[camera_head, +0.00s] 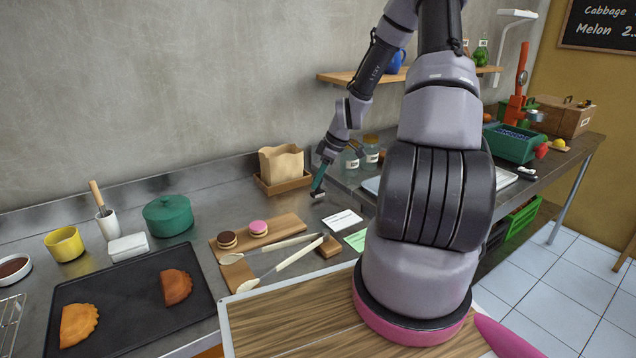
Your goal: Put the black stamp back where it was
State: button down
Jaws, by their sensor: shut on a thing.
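My gripper (320,178) is at the back of the steel counter, pointing down just right of the paper bag. It is shut on a small dark thing (318,195), which seems to be the black stamp. The thing is at or just above the counter top; I cannot tell if it touches. Its details are too small to make out. A white card (342,220) and a green card (355,240) lie to the front right of it.
A paper bag (281,163) stands in a wooden tray close left. A board (284,231) holds two macarons; tongs (284,265) lie in front. Jars (371,150) stand to the right. A dark baking tray (120,325) with pastries and a green pot (168,216) are at left.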

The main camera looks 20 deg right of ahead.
jog(key=shift+f, duration=0.55)
jog(key=shift+f, duration=0.15)
jog(key=c, duration=0.5)
grip_release()
jog(key=shift+c, duration=0.2)
jog(key=v, duration=1.1)
jog(key=s+a+r+m+h, duration=0.1)
jog(key=s+a+r+m, duration=0.2)
jog(key=r, duration=0.3)
jog(key=s+a+r+m+t+h, duration=0.1)
jog(key=s+a+r+m, duration=0.1)
jog(key=s+r, duration=0.35)
jog(key=s+a+r+m+h, duration=0.2)
jog(key=a+r+m, duration=0.1)
jog(key=r, duration=0.5)
jog(key=s+a+r+m+t+y, duration=0.2)
jog(key=s+r+m, duration=0.5)
jog(key=s, duration=0.5)
jog(key=shift+s+a+r+t, duration=0.4)
jog(key=shift+a+r+t, duration=0.4)
jog(key=shift+a, duration=0.45)
jog(key=shift+r, duration=0.1)
